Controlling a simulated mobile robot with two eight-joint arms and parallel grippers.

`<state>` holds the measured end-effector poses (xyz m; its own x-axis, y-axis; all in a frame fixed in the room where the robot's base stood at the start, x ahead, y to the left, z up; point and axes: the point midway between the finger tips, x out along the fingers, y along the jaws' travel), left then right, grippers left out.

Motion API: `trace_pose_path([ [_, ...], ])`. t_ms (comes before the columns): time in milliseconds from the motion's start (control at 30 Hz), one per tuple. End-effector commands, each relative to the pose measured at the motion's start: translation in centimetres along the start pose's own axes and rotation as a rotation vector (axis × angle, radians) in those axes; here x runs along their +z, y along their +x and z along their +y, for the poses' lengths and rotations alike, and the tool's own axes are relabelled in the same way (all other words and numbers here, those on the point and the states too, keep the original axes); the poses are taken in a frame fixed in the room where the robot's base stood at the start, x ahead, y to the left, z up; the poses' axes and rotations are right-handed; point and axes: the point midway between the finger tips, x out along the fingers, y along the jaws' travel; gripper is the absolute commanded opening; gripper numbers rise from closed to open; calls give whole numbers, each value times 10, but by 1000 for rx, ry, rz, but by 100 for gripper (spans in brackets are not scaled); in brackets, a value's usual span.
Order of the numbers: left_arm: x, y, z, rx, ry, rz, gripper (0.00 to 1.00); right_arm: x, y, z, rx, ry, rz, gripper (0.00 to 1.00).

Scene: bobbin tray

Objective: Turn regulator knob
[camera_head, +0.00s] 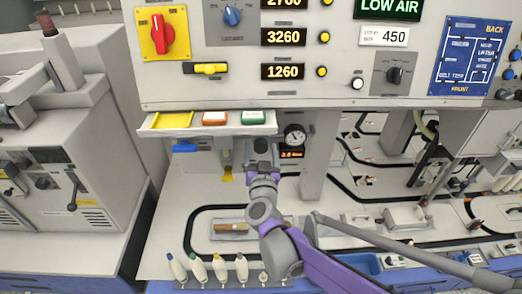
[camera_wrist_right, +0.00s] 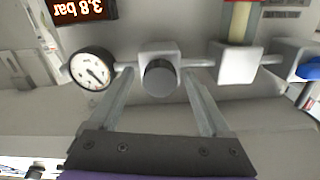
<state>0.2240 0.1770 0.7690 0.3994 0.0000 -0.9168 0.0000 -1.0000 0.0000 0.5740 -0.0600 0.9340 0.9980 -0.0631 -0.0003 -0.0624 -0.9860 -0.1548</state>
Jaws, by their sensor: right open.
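The regulator knob (camera_wrist_right: 159,77) is a dark grey round cap on a pale block in the middle of the right wrist view. A round white pressure gauge (camera_wrist_right: 92,69) is joined to the block at its left; it also shows in the head view (camera_head: 294,135). My right gripper (camera_wrist_right: 158,88) is open, with one finger on each side of the knob; I cannot tell whether either finger touches it. In the head view my right gripper (camera_head: 262,150) reaches under the panel and hides the knob. My left gripper is not in view.
A display (camera_wrist_right: 80,10) reads 3.8 bar beside the gauge. Above is a control panel (camera_head: 225,85) with a lit LOW AIR sign (camera_head: 389,7) and a red switch (camera_head: 163,36). A shelf (camera_head: 208,131) with coloured tags juts out close above my gripper. Bottles (camera_head: 220,268) stand at the front.

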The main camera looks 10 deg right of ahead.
Motion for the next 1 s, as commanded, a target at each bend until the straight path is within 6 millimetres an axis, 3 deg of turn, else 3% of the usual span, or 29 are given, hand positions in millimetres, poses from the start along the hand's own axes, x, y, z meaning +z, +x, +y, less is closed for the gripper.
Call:
trace_pose_path([
  [133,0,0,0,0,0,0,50,0,0,0,0,0,0,82],
  [600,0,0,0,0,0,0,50,0,0,0,0,0,0,0],
  [1000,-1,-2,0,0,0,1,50,0,0,0,0,78,0,0],
])
